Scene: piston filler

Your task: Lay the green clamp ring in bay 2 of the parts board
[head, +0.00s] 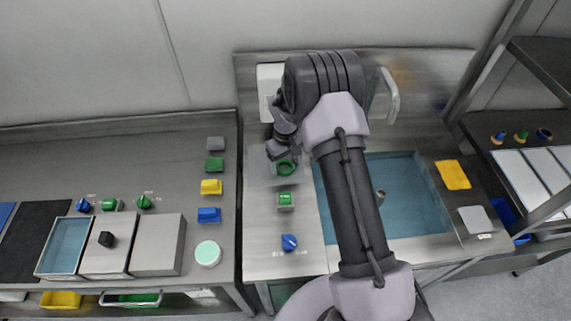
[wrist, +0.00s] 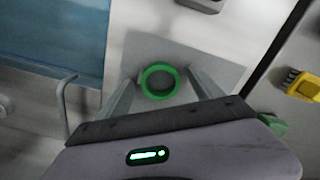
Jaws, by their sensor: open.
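The green clamp ring (head: 286,168) lies on a grey patch of the steel counter, left of the sink. In the wrist view the green clamp ring (wrist: 159,93) shows whole, with grey surface through its middle. My gripper (head: 280,152) is above it. In the wrist view the two fingers of my gripper (wrist: 164,75) are spread, one on each side of the ring. I cannot tell if they touch it. I cannot make out which surface is the parts board, nor a bay marked 2.
The blue sink (head: 410,190) is to the right. The left bench holds several coloured blocks and trays (head: 157,245). A shelf rack (head: 545,70) stands at far right.

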